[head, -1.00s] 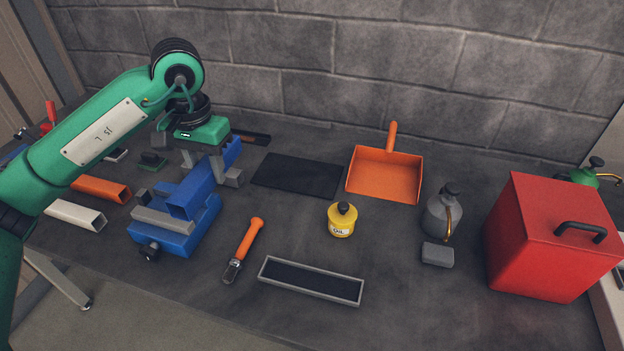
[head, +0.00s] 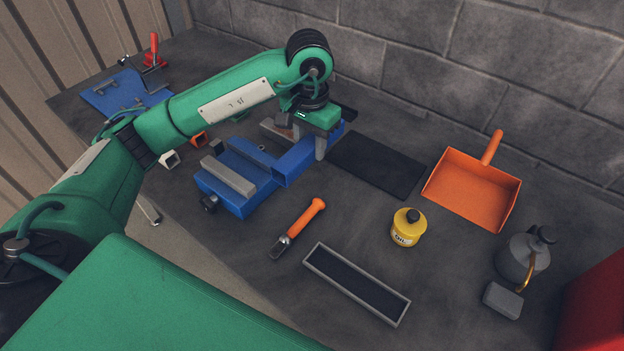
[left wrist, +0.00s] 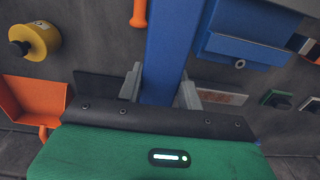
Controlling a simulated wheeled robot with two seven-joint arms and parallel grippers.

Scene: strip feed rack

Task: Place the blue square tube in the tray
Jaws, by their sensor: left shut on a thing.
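The blue square tube (head: 291,166) is held between the fingers of my left gripper (head: 306,146), beside the right edge of the blue vise (head: 228,192). Its open end faces the front of the bench. In the left wrist view the tube (left wrist: 166,48) runs between the two grey fingers of the gripper (left wrist: 160,92), with the vise (left wrist: 249,42) apart to its right. The tray (head: 349,297), long with a grey rim and dark floor, lies empty to the front right of the tube. My right gripper is not in view.
An orange-handled tool (head: 298,228) lies between the vise and the tray. A yellow oil can (head: 406,230) stands behind the tray. A black mat (head: 376,165), orange dustpan (head: 471,187), grey can (head: 521,258) and grey block (head: 502,300) lie farther right.

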